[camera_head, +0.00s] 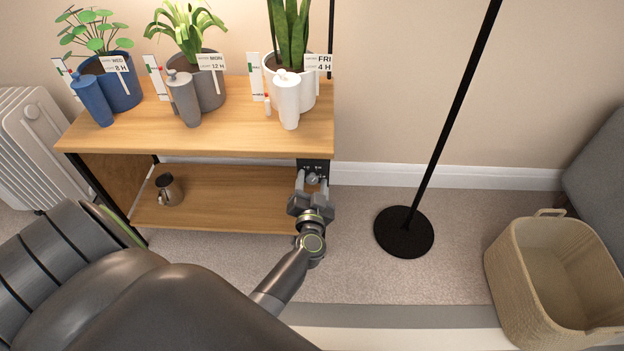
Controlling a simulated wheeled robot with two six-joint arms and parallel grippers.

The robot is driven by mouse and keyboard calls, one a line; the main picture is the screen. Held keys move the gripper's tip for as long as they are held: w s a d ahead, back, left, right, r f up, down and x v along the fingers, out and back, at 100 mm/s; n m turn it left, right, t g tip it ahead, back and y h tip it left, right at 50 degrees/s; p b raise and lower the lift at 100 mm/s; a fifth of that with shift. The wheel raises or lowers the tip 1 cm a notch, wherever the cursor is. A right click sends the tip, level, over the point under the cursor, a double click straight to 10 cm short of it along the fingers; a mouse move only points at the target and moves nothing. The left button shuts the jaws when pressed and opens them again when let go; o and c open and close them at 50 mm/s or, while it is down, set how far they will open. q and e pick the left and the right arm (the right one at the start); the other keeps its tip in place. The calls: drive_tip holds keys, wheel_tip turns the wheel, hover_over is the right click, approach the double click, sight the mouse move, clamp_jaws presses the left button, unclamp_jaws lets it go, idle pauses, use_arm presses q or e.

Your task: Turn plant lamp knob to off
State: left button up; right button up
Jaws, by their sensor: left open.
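The plant lamp knob (312,179) is a small round grey knob on a dark panel (314,165) at the right end of the wooden shelf unit, just below its top board. My left gripper (312,183) is open at the panel, with one finger on each side of the knob. Whether the fingers touch the knob is too small to tell. The knob's setting cannot be read. My right gripper is not in view.
Three potted plants and several bottles stand on the shelf's top board (200,143). A metal jug (168,189) sits on the lower shelf. A black floor stand (404,232) and a woven basket (550,280) are to the right. A white radiator (40,140) is at left.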

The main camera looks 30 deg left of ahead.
use_arm(q)
drive_tip(key=c, duration=1)
